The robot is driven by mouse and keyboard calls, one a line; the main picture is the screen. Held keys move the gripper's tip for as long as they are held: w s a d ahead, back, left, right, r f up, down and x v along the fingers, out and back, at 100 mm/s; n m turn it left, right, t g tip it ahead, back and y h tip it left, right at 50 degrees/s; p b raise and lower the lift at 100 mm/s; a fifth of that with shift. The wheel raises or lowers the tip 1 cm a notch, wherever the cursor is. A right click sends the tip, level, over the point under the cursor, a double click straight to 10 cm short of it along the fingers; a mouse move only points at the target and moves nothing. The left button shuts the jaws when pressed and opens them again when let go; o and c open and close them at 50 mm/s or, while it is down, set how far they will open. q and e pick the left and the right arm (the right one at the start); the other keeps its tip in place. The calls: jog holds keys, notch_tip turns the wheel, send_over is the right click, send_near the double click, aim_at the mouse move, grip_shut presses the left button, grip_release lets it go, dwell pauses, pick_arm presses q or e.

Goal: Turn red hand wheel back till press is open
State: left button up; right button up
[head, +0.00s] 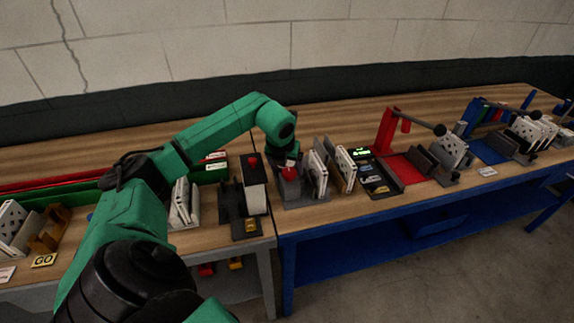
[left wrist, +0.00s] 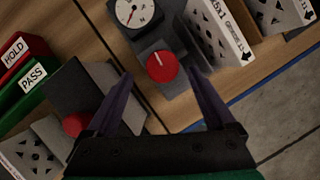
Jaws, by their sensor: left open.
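The red hand wheel (left wrist: 162,66), with a white line on its face, sits on a dark grey press block (left wrist: 176,88) in the left wrist view. In the head view the wheel (head: 289,173) is near the left end of the blue-framed table. My left gripper (left wrist: 158,77) is open, its two dark fingers pointing toward the wheel, one to each side of it in the picture. I see no clear contact, and the depth between is hard to judge. In the head view the gripper (head: 289,158) is small, above the wheel. The press opening cannot be made out. My right gripper is not in view.
A white dial gauge (left wrist: 133,12) is beside the wheel. White filter boxes (left wrist: 222,38) stand close on its right. Another fixture with a red knob (left wrist: 76,124) is at left, near the HOLD and PASS bins (left wrist: 28,75). A red-framed lever press (head: 387,130) stands further right.

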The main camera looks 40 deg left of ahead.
aim_at(289, 172)
pick_arm(q)
jog(key=shift+x, duration=1.2)
jog(key=shift+w+d+f, duration=0.15)
jog(key=shift+w+f, duration=0.05)
jog(key=shift+w, duration=0.05)
jog(key=c, duration=1.3)
jog(key=shift+f+m+b, duration=0.25)
jog(key=shift+m+b, duration=0.15)
jog(key=shift+b, duration=0.25)
jog(key=shift+c, duration=0.2)
jog(key=shift+r, duration=0.15)
jog(key=shift+r+m+h, duration=0.2)
jog(key=shift+m+h, duration=0.1)
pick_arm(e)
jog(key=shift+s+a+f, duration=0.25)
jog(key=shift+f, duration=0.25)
pick_arm(q)
jog(key=o, duration=1.3)
jog(key=shift+o, duration=0.2)
jog(key=shift+s, duration=0.1)
